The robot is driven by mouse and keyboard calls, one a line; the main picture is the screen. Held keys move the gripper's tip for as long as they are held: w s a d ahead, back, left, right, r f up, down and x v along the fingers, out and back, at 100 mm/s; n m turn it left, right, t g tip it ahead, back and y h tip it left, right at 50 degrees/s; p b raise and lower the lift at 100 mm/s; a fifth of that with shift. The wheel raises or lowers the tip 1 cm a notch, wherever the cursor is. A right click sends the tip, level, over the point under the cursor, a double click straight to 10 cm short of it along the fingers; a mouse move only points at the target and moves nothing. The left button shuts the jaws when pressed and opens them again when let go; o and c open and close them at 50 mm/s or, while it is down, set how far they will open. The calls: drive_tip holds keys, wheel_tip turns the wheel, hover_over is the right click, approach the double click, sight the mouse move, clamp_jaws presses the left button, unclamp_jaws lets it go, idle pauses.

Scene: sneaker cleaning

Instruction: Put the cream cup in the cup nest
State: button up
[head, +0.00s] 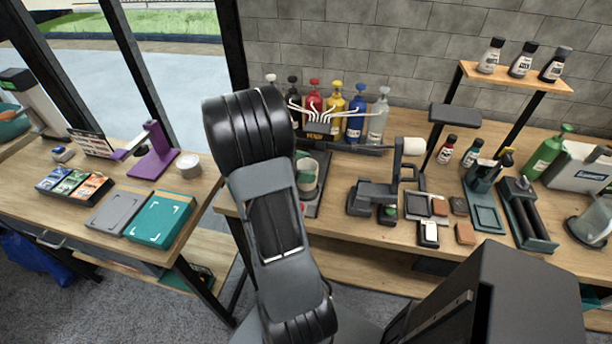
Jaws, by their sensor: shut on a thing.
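My arm rises through the middle of the view, and my gripper is not visible, hidden behind the arm or out of the picture. I cannot make out the cream cup for certain. A small pale round cup (190,164) stands on the left table beside the purple stand. A clear vessel with green and white on it (307,165) stands just right of my arm on a dark flat device (314,196), partly hidden by my arm. I cannot tell which thing is the cup nest.
A rack of pump bottles (356,120) stands at the back wall. A dark machine with a pale roller (413,146) is right of centre. Brushes, small blocks and a green bottle (545,155) crowd the right. A teal box (160,218) lies on the left table.

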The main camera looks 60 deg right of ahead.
drive_tip(key=shift+d+f, duration=0.2)
drive_tip(key=shift+f, duration=1.6)
drive_tip(key=shift+f, duration=0.2)
drive_tip(key=o, duration=0.9)
